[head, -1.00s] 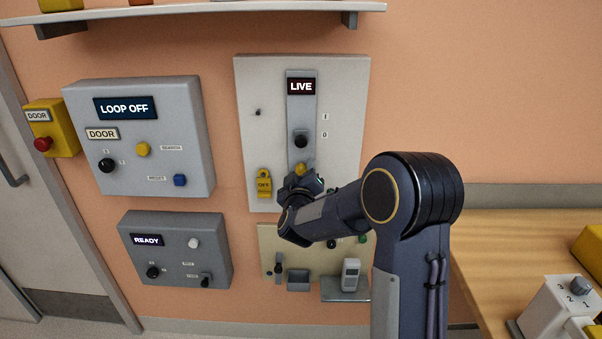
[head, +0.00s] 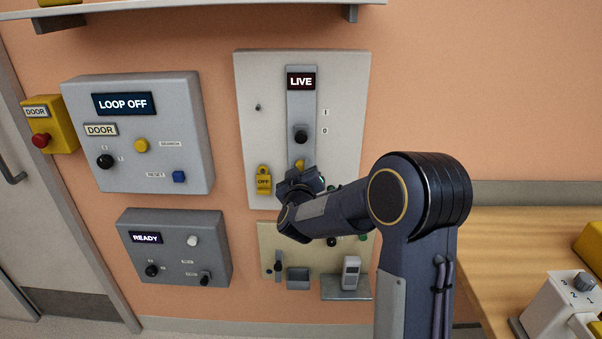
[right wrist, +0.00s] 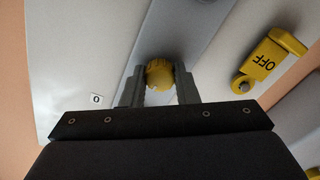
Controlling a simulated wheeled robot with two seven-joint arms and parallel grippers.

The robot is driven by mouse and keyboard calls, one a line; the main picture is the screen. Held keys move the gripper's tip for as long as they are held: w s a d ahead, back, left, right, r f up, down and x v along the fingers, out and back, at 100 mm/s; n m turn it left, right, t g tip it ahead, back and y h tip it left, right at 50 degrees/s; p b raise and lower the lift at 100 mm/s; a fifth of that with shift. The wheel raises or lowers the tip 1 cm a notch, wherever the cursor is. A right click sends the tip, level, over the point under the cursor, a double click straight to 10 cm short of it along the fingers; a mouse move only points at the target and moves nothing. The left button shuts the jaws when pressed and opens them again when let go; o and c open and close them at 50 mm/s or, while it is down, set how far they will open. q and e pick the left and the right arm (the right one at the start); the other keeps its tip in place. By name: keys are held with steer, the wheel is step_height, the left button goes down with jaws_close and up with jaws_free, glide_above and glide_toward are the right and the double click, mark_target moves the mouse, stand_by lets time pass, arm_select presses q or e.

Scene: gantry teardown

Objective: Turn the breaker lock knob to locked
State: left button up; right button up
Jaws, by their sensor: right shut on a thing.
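The breaker panel (head: 343,91) is a pale board on the wall with a grey vertical strip. Its display (head: 301,82) reads LIVE, and a black handle (head: 301,135) sits below it, beside the 0 mark. The yellow lock knob (head: 299,165) is low on the strip, partly hidden by my right gripper (head: 303,178). In the right wrist view the yellow knob (right wrist: 159,73) sits between the two grey fingers (right wrist: 159,86), which are shut on it. My left gripper is not in view.
Left are the LOOP OFF box (head: 190,105) and the READY box (head: 175,268). A lower panel (head: 268,240) with a small handset (head: 350,270) is below. A wooden bench (head: 500,235) stands right.

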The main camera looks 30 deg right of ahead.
steer(key=m+b, duration=0.2)
steer(key=m, duration=0.1)
steer(key=shift+f+m+b, duration=0.2)
steer(key=shift+m+b, duration=0.1)
steer(key=shift+b, duration=0.05)
steer(key=m+b, duration=0.3)
steer(key=m, duration=0.1)
steer(key=shift+m, duration=0.3)
steer(key=m+b, duration=0.3)
steer(key=m, duration=0.1)
steer(key=shift+r+m+b, duration=0.1)
steer(key=shift+m+b, duration=1)
steer(key=shift+m, duration=0.9)
steer(key=o, duration=1)
steer(key=shift+r, duration=0.1)
steer(key=v, duration=0.8)
